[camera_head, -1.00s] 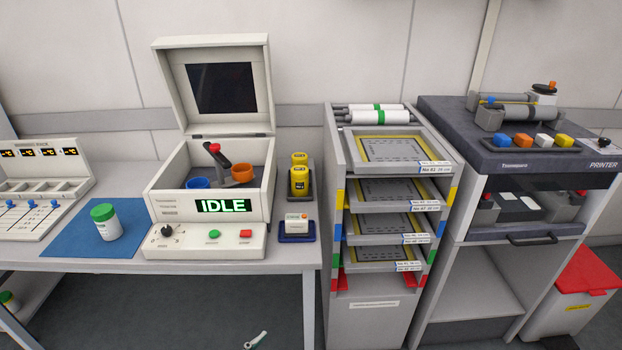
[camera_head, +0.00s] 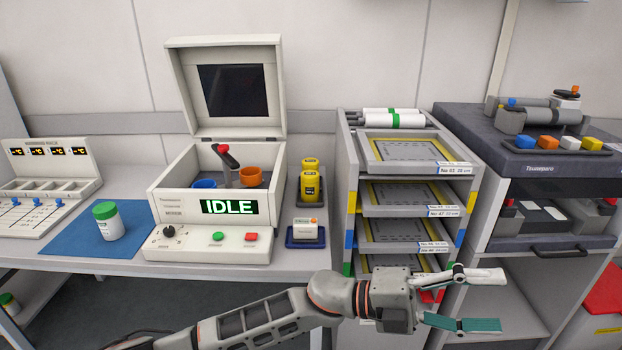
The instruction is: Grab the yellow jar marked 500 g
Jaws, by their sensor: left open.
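Two yellow jars with dark labels stand one behind the other in a dark tray (camera_head: 311,201), right of the white machine. The front yellow jar (camera_head: 310,187) and the rear yellow jar (camera_head: 310,165) are upright; their label text is too small to read. My left gripper (camera_head: 485,299) is open and empty, in front of the stencil rack's lower part. It is well to the right of the jars and nearer to me. Its fingers point right. My right gripper is not in view.
The white machine (camera_head: 173,242) with raised lid reads IDLE. A blue tray (camera_head: 305,240) with a small white box stands in front of the jars. The stencil rack (camera_head: 348,200) stands to their right. A green-lidded white jar (camera_head: 107,220) stands on the blue mat (camera_head: 65,238).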

